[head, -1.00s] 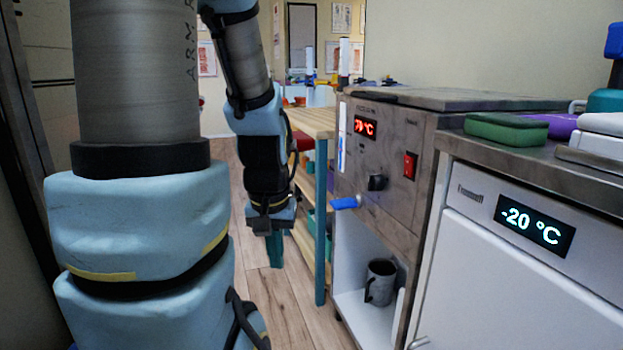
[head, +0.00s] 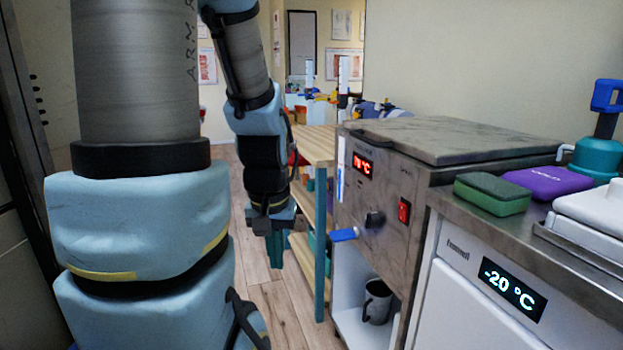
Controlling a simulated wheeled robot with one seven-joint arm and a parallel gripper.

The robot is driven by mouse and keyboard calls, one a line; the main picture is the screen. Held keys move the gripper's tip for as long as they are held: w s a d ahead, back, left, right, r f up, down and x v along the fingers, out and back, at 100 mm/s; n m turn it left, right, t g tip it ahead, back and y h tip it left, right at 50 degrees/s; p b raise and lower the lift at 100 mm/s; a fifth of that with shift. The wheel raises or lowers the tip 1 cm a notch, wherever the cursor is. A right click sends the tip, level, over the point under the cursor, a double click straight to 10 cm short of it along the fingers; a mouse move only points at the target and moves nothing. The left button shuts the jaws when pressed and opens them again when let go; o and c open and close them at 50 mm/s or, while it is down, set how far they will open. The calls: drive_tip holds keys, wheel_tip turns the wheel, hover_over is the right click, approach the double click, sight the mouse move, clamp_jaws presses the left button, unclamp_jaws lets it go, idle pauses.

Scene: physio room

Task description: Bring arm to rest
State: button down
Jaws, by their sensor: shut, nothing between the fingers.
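My arm stands in the left half of the head view, its forearm hanging down. My gripper (head: 274,250) points at the floor at the lower end of the arm. Its teal fingers are together with nothing between them.
A metal heater cabinet (head: 385,213) with a red display, blue lever (head: 343,235) and lid (head: 450,138) stands at right. A grey mug (head: 377,301) sits in its lower shelf. A freezer (head: 460,300), green sponge (head: 492,194) and purple block (head: 548,181) are further right. Wooden shelf table (head: 316,143) stands behind.

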wheel_tip(320, 180, up, 22)
drive_tip(key=p, duration=1.9)
